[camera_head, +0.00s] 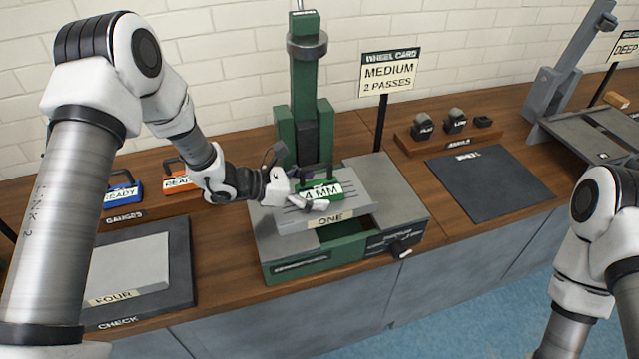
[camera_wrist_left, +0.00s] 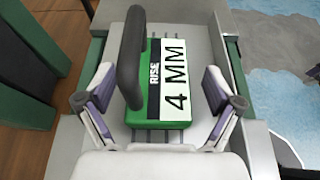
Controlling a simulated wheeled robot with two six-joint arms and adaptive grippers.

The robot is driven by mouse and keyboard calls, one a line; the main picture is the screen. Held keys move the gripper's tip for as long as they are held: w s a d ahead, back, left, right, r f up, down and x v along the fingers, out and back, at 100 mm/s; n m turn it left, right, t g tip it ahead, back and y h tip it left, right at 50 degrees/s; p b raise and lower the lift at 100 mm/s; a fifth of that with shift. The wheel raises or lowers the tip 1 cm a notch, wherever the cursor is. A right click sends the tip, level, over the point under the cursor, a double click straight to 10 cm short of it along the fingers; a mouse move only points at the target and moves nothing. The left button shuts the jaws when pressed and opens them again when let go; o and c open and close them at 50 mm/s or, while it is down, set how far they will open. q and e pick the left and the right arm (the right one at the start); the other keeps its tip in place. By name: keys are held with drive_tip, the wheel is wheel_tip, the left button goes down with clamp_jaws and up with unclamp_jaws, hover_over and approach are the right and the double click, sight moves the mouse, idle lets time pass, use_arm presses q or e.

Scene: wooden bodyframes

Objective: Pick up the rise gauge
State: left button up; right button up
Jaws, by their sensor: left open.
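The rise gauge (camera_head: 325,190) is a green block with a dark handle and a white "4 MM" label. It sits on the grey plate marked "ONE" (camera_head: 340,219) on the green machine. In the left wrist view the gauge (camera_wrist_left: 174,90) lies between the spread fingers, its label reading "RISE 4 MM". My left gripper (camera_head: 305,196) is at the gauge; in the wrist view the left gripper (camera_wrist_left: 160,95) is open, with gaps showing on both sides of the block. My right arm (camera_head: 590,240) is at the right edge, its gripper out of view.
A green column (camera_head: 305,90) rises behind the plate. Blue (camera_head: 123,193) and orange (camera_head: 180,180) gauges stand on the rack at left. A plate marked "FOUR" (camera_head: 130,265) lies on the check mat. A sign (camera_head: 388,75) reads "MEDIUM 2 PASSES". The dark mat (camera_head: 490,183) at right is bare.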

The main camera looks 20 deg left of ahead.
use_arm(q)
drive_tip(key=shift+x, duration=0.85)
drive_tip(key=shift+s+a, duration=0.1)
drive_tip(key=shift+a, duration=0.1)
drive_tip(key=shift+c, duration=1.4)
drive_tip(key=c, duration=1.2)
drive_tip(key=shift+o, duration=0.2)
drive_tip(key=shift+r, duration=0.15)
drive_tip(key=shift+r+b, duration=0.4)
drive_tip(key=shift+r, duration=0.3)
drive_tip(key=shift+s+a+r+b, duration=0.15)
drive_tip(key=shift+r+b, duration=0.1)
drive_tip(key=shift+r, duration=0.2)
drive_tip(key=shift+s+d+r+b, duration=0.1)
drive_tip(key=shift+s+r+b, duration=0.1)
drive_tip(key=shift+r, duration=0.25)
drive_tip(key=s+a+b, duration=0.1)
drive_tip(key=s, duration=0.3)
drive_tip(key=s+r+b, duration=0.1)
drive_tip(key=s, duration=0.4)
drive_tip(key=s+a+b, duration=0.1)
drive_tip(key=s, duration=0.4)
drive_tip(key=shift+a+r, duration=0.3)
drive_tip(key=shift+s, duration=0.45)
